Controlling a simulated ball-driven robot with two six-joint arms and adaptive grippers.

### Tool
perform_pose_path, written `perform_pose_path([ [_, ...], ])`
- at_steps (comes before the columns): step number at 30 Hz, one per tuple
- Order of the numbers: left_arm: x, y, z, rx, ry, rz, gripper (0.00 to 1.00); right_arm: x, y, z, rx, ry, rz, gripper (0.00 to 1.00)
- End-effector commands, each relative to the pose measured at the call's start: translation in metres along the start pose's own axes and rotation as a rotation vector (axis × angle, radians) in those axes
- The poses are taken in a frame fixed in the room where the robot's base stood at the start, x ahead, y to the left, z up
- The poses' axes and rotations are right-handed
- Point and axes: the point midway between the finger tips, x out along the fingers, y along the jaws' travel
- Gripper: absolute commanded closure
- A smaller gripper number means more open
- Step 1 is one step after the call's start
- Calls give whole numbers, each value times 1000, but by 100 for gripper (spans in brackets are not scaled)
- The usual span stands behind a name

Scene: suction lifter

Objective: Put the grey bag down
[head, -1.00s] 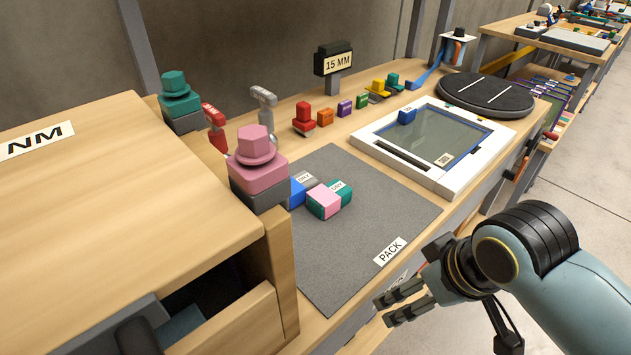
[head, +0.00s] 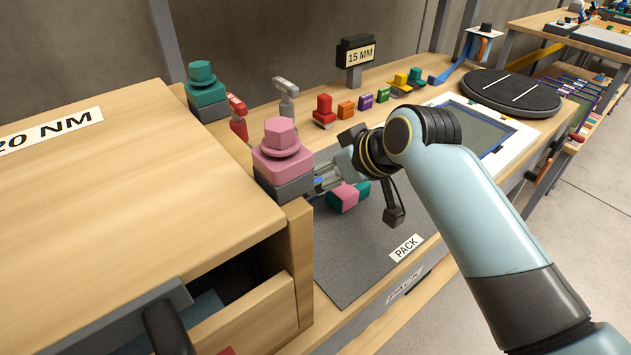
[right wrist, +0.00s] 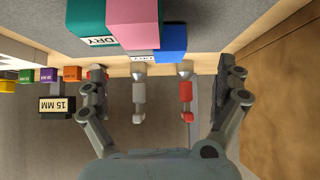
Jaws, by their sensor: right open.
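No grey bag can be clearly made out. On the grey PACK mat (head: 350,275) a pink block (head: 343,200) and a teal block (head: 362,189) touch. A blue block (right wrist: 171,44) lies beside them in the right wrist view, with a pale grey labelled piece (right wrist: 141,56) between pink and blue; I cannot tell whether this is the bag. My right gripper (head: 325,178) is over the mat beside these blocks, partly hidden by its own wrist. In the right wrist view its fingers (right wrist: 163,85) are spread, with nothing held between them. My left gripper is not in view.
A wooden cabinet (head: 90,180) with an open drawer stands left, close to a pink knobbed piece (head: 282,150). A red tool (head: 238,115) and a grey tool (head: 287,95) stand behind the mat. A white-framed panel (head: 525,140) lies right. The mat's front is clear.

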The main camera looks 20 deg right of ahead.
Motion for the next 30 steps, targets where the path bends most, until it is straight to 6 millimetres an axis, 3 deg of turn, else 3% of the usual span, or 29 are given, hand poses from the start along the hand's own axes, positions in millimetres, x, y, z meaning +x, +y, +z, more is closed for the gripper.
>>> perform_pose_path([
  [9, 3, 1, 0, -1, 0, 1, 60, 45, 5, 2, 1, 0, 0, 0],
  [18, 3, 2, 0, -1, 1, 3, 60, 50, 5, 3, 1, 0, 1, 0],
  [30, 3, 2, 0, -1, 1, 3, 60, 49, 5, 3, 1, 0, 1, 52],
])
